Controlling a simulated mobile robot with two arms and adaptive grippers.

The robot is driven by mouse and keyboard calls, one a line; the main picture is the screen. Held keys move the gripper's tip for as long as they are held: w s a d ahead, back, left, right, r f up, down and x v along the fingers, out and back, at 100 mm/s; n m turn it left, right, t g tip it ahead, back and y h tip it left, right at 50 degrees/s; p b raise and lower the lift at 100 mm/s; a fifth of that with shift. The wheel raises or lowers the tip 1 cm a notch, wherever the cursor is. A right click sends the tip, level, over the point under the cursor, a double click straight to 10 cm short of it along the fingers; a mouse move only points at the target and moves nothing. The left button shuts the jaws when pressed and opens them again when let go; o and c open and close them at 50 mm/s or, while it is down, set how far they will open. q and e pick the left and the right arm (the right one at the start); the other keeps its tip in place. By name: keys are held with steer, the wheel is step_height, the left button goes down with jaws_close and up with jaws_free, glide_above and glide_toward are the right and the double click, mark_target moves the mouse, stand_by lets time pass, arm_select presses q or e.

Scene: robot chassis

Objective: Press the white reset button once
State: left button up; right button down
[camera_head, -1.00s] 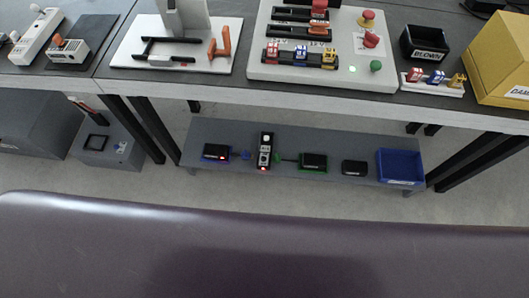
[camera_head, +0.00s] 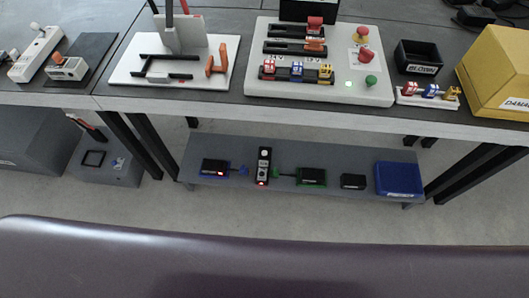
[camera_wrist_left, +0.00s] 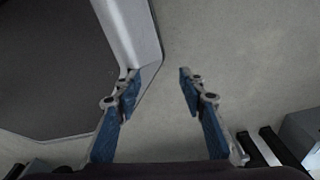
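A black upright-looking box (camera_head: 263,168) stands on the low grey shelf under the bench. A round white button (camera_head: 264,153) is near its top, and a small red light glows at its lower end. I cannot read any reset label on it. My left gripper (camera_wrist_left: 160,78) is open and empty in the left wrist view, with its blue-padded fingers apart over pale floor. The button is not in that view. Neither gripper shows in the head view.
On the low shelf (camera_head: 300,193) are a black-and-blue box (camera_head: 214,167), a black-and-green box (camera_head: 311,177), a small black box (camera_head: 353,181) and a blue bin (camera_head: 398,179). The bench above carries a white switch panel (camera_head: 260,83) and a yellow bin (camera_head: 497,70). Dark table legs flank the shelf.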

arm_select(q)
jaws_close()
steer(key=shift+a, duration=0.1)
stand_by(1.2)
